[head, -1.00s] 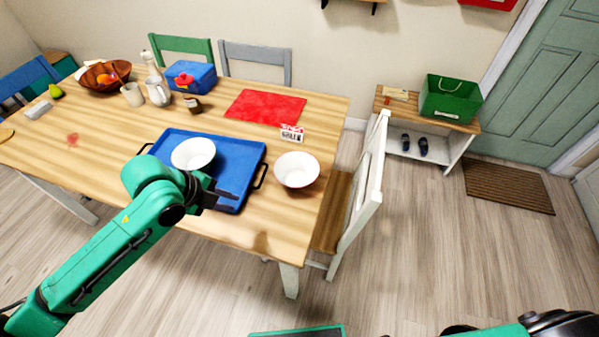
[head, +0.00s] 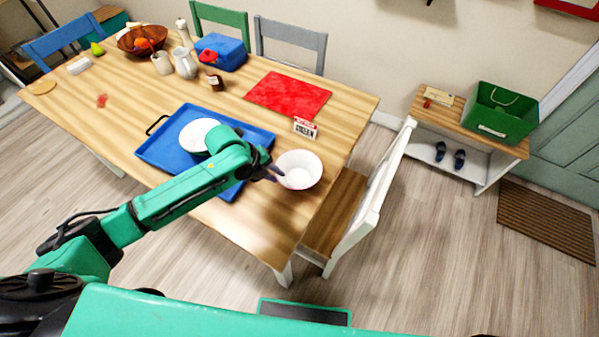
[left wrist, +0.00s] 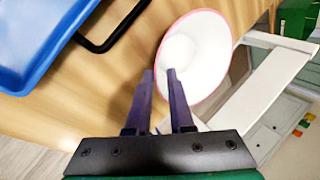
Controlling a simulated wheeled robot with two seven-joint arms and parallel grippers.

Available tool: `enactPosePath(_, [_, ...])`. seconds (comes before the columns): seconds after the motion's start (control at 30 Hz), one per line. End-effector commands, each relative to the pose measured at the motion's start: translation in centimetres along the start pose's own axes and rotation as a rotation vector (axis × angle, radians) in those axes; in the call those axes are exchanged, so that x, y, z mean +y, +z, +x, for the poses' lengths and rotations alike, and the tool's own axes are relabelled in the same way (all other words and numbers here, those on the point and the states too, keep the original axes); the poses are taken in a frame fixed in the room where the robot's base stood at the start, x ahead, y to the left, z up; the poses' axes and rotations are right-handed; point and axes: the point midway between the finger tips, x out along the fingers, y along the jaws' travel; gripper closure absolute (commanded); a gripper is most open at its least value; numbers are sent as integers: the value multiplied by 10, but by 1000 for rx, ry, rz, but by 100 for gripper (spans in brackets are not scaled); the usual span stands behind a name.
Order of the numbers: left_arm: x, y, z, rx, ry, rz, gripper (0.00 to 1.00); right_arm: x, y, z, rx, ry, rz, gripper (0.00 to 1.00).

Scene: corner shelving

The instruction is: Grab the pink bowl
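The pink bowl is white inside with a thin pink rim. It stands upright at the table's front right in the head view (head: 301,170) and fills the upper middle of the left wrist view (left wrist: 203,48). My left gripper (head: 272,173) is at the bowl's left side. In the left wrist view its two dark fingers (left wrist: 160,74) are apart, with their tips at the near-left rim. I cannot tell whether they touch it. My right gripper is not in view.
A blue tray (head: 160,154) with a white bowl (head: 197,134) lies left of the pink bowl, partly behind my left arm. A small sign (head: 305,127) and a red mat (head: 289,94) lie behind. A white chair (head: 375,205) stands close on the right.

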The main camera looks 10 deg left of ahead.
Motion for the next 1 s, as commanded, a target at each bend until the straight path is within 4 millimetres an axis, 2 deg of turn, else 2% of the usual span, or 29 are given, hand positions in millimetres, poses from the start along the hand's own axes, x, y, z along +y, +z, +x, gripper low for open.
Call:
enactPosePath(0.1, [1,-2,21,4,1,-3,80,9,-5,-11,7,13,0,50])
enactPosePath(0.2, [2,-1,39,1,0,-2,80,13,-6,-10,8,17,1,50])
enactPosePath(0.27, [3,-1,43,0,1,0,80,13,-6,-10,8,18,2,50])
enactPosePath(0.43, [3,-1,44,-1,1,0,80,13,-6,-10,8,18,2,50])
enactPosePath(0.47, [3,-1,44,0,1,0,87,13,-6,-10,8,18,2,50])
enactPosePath(0.5, [3,-1,44,0,1,0,100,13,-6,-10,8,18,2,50])
enactPosePath(1.0, [3,-1,43,0,1,-1,100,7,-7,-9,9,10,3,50])
